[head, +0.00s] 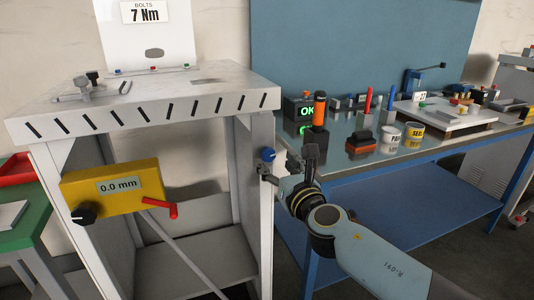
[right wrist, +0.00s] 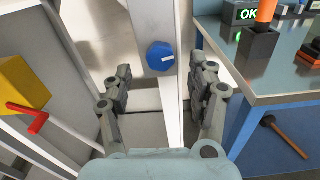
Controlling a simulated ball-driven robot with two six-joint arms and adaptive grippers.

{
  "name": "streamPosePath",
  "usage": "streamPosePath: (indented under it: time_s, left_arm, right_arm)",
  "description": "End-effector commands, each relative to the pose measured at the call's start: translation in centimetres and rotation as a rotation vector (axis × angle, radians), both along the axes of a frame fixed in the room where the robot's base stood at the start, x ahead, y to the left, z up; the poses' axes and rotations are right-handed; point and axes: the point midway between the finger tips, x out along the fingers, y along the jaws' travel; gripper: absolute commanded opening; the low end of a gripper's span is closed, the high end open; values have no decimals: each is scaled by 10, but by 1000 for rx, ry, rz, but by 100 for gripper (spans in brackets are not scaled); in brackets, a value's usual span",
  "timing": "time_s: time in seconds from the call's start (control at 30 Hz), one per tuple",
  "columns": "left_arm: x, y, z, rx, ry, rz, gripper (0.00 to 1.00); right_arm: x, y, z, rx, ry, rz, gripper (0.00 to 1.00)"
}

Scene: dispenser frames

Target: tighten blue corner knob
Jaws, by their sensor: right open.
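The blue knob (head: 267,154) is on the front corner post of the white dispenser frame (head: 257,215). In the right wrist view the round blue knob (right wrist: 160,56) sits on the post, with a short white mark at its right side. My right gripper (head: 290,163) is open, just right of and below the knob in the head view. In the right wrist view its two fingers (right wrist: 164,80) stand wide apart, either side of the post, with the knob between and beyond their tips. Nothing is between the fingers' pads that they touch. My left gripper is out of view.
The blue workbench (head: 345,172) stands close at right, bearing an orange-handled tool (head: 319,108), jars and trays. A hammer (right wrist: 284,136) shows below the bench edge.

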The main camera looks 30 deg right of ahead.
Motion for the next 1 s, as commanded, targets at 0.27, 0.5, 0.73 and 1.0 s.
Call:
streamPosePath:
  time_s: [0.27,0.5,0.73,1.0]
  left_arm:
    - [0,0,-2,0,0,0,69]
    - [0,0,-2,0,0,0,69]
    - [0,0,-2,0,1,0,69]
    - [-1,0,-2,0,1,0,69]
  right_arm:
    - [41,-10,-1,0,0,0,58]
    - [48,-11,-1,1,1,0,58]
    - [47,-11,-1,1,1,0,47]
    - [47,-11,-1,1,1,0,11]
